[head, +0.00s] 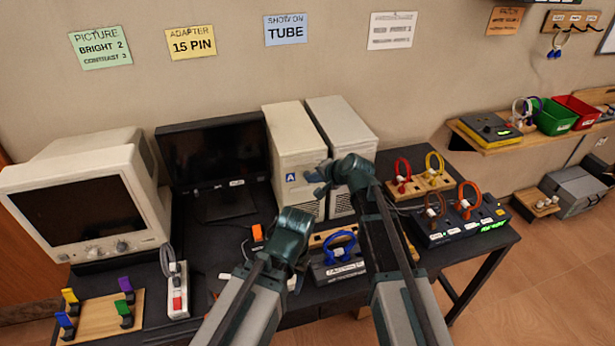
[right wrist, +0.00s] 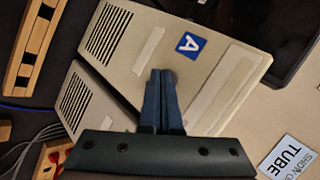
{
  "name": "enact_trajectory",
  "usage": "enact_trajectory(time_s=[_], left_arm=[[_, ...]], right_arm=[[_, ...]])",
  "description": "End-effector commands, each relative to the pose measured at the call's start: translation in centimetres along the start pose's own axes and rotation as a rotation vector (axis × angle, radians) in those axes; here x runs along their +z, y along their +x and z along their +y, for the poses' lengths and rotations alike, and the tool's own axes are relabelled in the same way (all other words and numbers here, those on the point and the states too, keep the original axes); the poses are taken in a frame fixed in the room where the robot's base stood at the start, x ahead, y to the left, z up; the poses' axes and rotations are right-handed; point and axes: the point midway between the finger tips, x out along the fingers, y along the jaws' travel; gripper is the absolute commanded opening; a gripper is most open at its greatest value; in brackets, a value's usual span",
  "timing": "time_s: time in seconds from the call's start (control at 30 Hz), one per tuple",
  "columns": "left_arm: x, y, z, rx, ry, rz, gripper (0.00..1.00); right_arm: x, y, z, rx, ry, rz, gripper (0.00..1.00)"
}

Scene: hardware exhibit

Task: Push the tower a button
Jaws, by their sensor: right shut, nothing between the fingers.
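Tower A (head: 297,140) is a beige computer case with a blue "A" label, standing on the dark table beside a second pale tower (head: 342,118). In the right wrist view tower A (right wrist: 218,60) fills the upper middle, its label just above the fingertips. My right gripper (head: 318,180) is shut and empty, its tips at tower A's front. In the right wrist view the closed fingers (right wrist: 162,75) overlap a small round grey button (right wrist: 172,78); I cannot tell whether they touch it. My left gripper (head: 290,228) is lower and nearer; its fingers are hidden.
A beige CRT monitor (head: 88,200) and a dark flat screen (head: 212,150) stand to the left. A power strip with a red switch (head: 177,290) lies in front. Cable boxes (head: 458,220) stand right.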

Motion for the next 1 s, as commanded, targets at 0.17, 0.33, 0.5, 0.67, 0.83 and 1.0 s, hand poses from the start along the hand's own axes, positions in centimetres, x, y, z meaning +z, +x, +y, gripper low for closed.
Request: enact_trajectory(time_s=[0.17, 0.33, 0.5, 0.67, 0.83, 1.0], left_arm=[[0.0, 0.0, 0.0, 0.0, 0.0, 0.0, 0.5], [0.0, 0.0, 0.0, 0.0, 0.0, 0.0, 0.5], [0.0, 0.0, 0.0, 0.0, 0.0, 0.0, 0.5], [0.0, 0.0, 0.0, 0.0, 0.0, 0.0, 0.5], [0.0, 0.0, 0.0, 0.0, 0.0, 0.0, 0.5], [0.0, 0.0, 0.0, 0.0, 0.0, 0.0, 0.5]], right_arm=[[0.0, 0.0, 0.0, 0.0, 0.0, 0.0, 0.0], [0.3, -0.3, 0.2, 0.0, 0.0, 0.0, 0.0], [0.6, -0.8, 0.6, 0.0, 0.0, 0.0, 0.0], [0.6, -0.8, 0.6, 0.0, 0.0, 0.0, 0.0], [0.6, -0.9, 0.6, 0.0, 0.0, 0.0, 0.0], [1.1, -1.5, 1.1, 0.0, 0.0, 0.0, 0.0]])
